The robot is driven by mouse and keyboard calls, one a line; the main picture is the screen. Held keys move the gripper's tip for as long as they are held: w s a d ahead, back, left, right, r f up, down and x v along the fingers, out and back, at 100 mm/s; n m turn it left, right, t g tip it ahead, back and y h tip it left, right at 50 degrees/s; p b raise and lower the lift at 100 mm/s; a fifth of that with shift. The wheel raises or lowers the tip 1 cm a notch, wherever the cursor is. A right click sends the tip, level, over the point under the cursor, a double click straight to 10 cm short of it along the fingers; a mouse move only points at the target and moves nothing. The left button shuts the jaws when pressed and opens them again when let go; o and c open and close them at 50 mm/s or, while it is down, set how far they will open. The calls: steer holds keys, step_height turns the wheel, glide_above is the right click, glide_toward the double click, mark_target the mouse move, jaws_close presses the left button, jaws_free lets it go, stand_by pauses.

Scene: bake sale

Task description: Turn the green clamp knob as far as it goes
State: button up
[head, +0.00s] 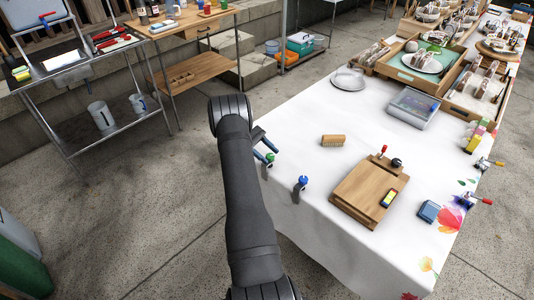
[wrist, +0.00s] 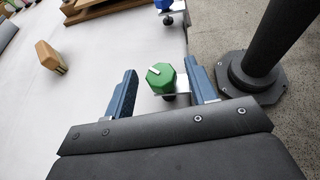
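The green clamp knob (wrist: 161,77) is faceted with a white mark on top. It sits on a metal clamp at the table edge. In the wrist view it appears between the two blue fingers of my gripper (wrist: 161,70), with a gap on both sides. The fingers are open and I see no contact. In the head view the green knob (head: 270,157) shows at the left table edge, beside my gripper (head: 265,144), whose far side is partly hidden by my arm. I cannot tell whether the fingertips are level with the knob.
A blue-knobbed clamp (head: 303,181) stands nearby on the same edge; it also shows in the wrist view (wrist: 165,6). A wooden brush (head: 333,140) and a wooden board (head: 366,193) lie on the white-covered table (head: 305,115). The cloth around the green knob is clear.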

step_height(320, 180, up, 4)
steer(key=shift+r, duration=0.25)
steer(key=s+d+r, duration=0.6)
steer(key=d, duration=0.4)
steer(key=shift+s+r, duration=0.15)
steer(key=shift+r, duration=0.1)
step_height(320, 180, up, 7)
steer(key=t+y, duration=0.8)
steer(key=y, duration=0.3)
glide_above(270, 156)
step_height(270, 156, down, 17)
steer(key=shift+f, duration=0.1)
